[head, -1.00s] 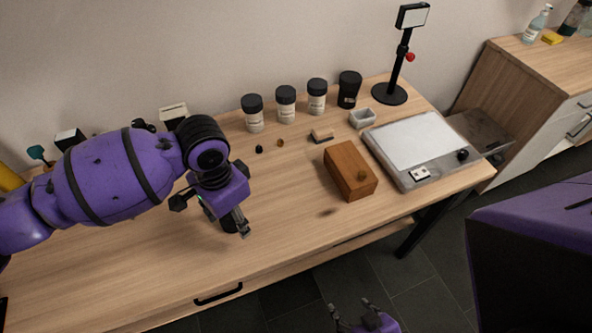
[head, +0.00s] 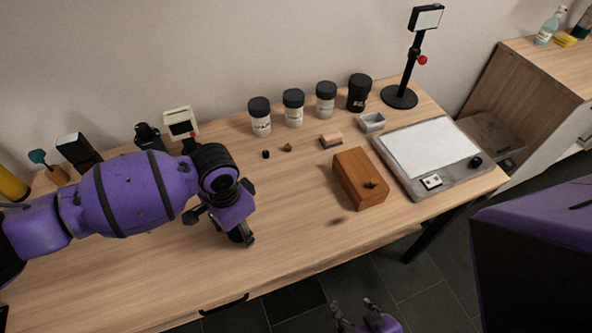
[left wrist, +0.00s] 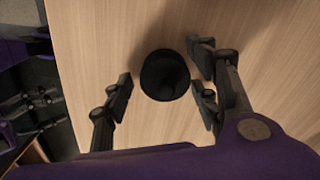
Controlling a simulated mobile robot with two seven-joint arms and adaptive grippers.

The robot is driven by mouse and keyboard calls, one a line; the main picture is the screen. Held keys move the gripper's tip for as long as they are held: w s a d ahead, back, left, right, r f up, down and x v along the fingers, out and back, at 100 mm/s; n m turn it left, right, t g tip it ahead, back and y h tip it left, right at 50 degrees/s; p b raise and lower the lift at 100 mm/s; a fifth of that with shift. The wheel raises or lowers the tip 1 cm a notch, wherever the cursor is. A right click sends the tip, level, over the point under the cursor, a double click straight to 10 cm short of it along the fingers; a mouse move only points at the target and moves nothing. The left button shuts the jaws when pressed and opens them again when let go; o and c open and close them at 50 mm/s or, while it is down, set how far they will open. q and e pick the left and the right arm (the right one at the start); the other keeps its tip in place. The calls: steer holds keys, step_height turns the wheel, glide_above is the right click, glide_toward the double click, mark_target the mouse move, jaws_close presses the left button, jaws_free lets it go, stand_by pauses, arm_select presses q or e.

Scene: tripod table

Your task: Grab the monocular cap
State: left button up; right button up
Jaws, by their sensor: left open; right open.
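The monocular cap appears to be the round black piece (left wrist: 165,75) on the wood table in the left wrist view. It stands between the spread fingers of my left gripper (left wrist: 162,82), with a gap to the finger pads on both sides. I cannot tell the cap apart from any monocular body under it. In the head view, my left gripper (head: 222,228) is open, pointing down over the black piece (head: 240,233), which it partly hides. My right gripper (head: 353,307) is open and empty at the bottom edge, in front of the table.
A wooden block (head: 360,180) lies right of the left gripper. Behind it stand several black-lidded jars (head: 293,110), a small eraser-like piece (head: 331,140) and tiny dark items (head: 266,154). A light panel (head: 430,150) lies at right. Table between gripper and block is clear.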

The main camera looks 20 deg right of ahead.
arm_select(q)
steer(key=shift+c, duration=0.5)
steer(key=c, duration=0.7)
steer(key=shift+r, duration=0.1)
